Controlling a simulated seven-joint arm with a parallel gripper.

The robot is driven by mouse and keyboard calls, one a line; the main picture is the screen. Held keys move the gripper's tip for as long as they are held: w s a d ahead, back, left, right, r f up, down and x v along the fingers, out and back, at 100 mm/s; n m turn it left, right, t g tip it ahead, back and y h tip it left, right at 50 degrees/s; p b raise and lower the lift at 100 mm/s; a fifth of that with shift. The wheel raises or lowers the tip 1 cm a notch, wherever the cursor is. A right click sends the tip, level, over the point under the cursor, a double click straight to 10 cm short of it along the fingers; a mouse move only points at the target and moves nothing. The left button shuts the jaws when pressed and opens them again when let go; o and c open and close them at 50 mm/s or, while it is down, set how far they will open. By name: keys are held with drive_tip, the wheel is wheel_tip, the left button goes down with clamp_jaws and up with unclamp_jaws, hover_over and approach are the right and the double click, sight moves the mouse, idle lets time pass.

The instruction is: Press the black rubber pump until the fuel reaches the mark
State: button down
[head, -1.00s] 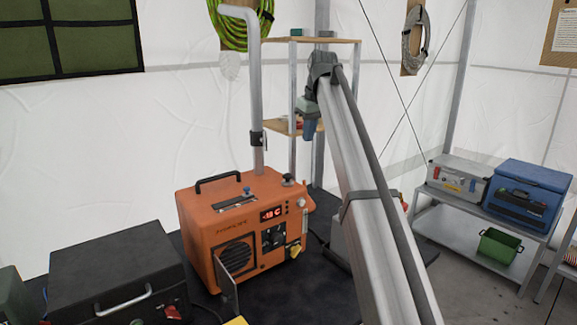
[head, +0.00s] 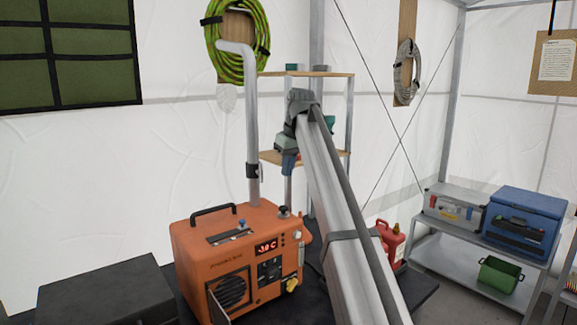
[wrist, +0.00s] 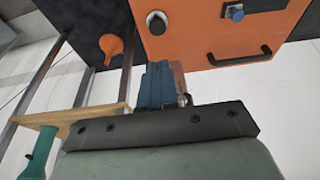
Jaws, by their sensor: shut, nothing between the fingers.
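An orange heater (head: 238,262) stands on a dark surface. A small dark round knob with a pale rim (head: 284,211), which looks like the rubber pump, is on its top near the right corner. In the wrist view this pump (wrist: 156,22) shows just beyond the fingertips. My gripper (head: 289,172) is shut and empty, pointing down above the pump and apart from it in the head view. Its blue fingers (wrist: 158,82) show in the wrist view. A clear narrow tube (wrist: 181,85) with a reddish tint appears beside them. I cannot read a mark or fuel level.
A blue knob (head: 241,224) and black handle (head: 212,210) are on the heater top. A grey pipe (head: 253,130) rises behind. A wooden shelf (head: 335,157) is close behind my gripper. A red fuel can (head: 391,243) stands right of my arm. A black case (head: 105,292) is front left.

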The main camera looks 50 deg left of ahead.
hover_over(283, 206)
drive_tip(key=f, duration=0.8)
drive_tip(key=shift+d+f, duration=0.2)
drive_tip(key=shift+d, duration=0.1)
drive_tip(key=shift+x, duration=0.9)
drive_tip(key=shift+w+d+f, duration=0.1)
drive_tip(key=shift+d, duration=0.1)
drive_tip(key=shift+f, duration=0.9)
drive_tip(key=shift+r, duration=0.4)
drive_tip(key=a+v, duration=0.1)
drive_tip(key=v, duration=1.2)
drive_tip(key=shift+r, duration=0.35)
